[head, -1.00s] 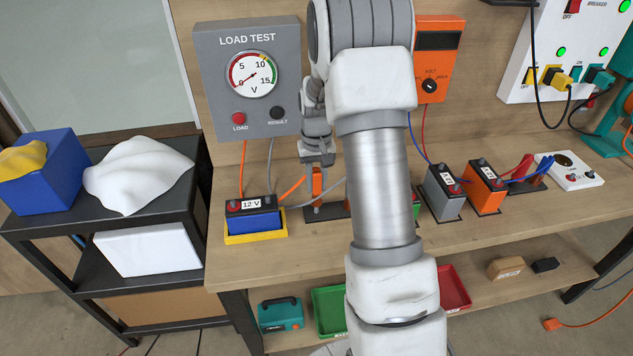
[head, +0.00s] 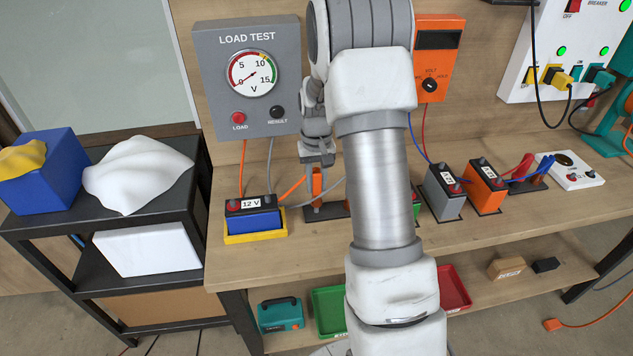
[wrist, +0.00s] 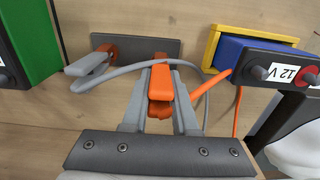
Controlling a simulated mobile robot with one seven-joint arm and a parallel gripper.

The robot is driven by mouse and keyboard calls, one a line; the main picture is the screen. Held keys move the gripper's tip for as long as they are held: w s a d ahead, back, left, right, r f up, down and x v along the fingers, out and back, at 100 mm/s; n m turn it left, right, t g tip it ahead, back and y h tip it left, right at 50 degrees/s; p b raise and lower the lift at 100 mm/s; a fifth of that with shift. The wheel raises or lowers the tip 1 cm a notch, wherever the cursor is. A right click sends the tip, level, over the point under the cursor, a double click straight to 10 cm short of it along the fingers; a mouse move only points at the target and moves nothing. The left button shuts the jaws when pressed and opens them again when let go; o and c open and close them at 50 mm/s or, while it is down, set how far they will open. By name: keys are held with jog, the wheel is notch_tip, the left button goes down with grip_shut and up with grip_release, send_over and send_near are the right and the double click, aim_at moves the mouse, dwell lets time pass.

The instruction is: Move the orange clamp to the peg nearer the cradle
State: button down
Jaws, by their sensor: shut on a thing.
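The orange clamp (wrist: 160,82) is between the fingers of my gripper (wrist: 160,105) in the wrist view, and the gripper is shut on it. In the head view the orange clamp (head: 317,182) shows just below my gripper (head: 318,160), over the dark peg plate (head: 322,212). The plate (wrist: 140,46) also shows in the wrist view, with a grey clamp (wrist: 85,64) at its end away from the cradle. The clamp hides the peg nearer the cradle, so I cannot tell if it touches it. The yellow cradle (head: 256,238) holds a blue 12 V battery (head: 253,219).
A green battery (wrist: 25,42) stands beside the plate, on the side away from the cradle. Grey and orange cables (wrist: 238,105) run close to my fingers. The load tester (head: 247,80) is behind. Grey and orange batteries (head: 485,190) stand farther right. The bench front is clear.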

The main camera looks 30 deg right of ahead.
aim_at(317, 191)
jog(key=shift+f+b, duration=1.05)
jog(key=shift+f, duration=0.5)
jog(key=c, duration=0.6)
grip_release()
jog(key=shift+r, duration=0.1)
notch_tip(317, 191, up, 16)
jog(key=shift+f, duration=0.1)
jog(key=shift+r+p, duration=0.3)
jog(key=shift+r, duration=0.5)
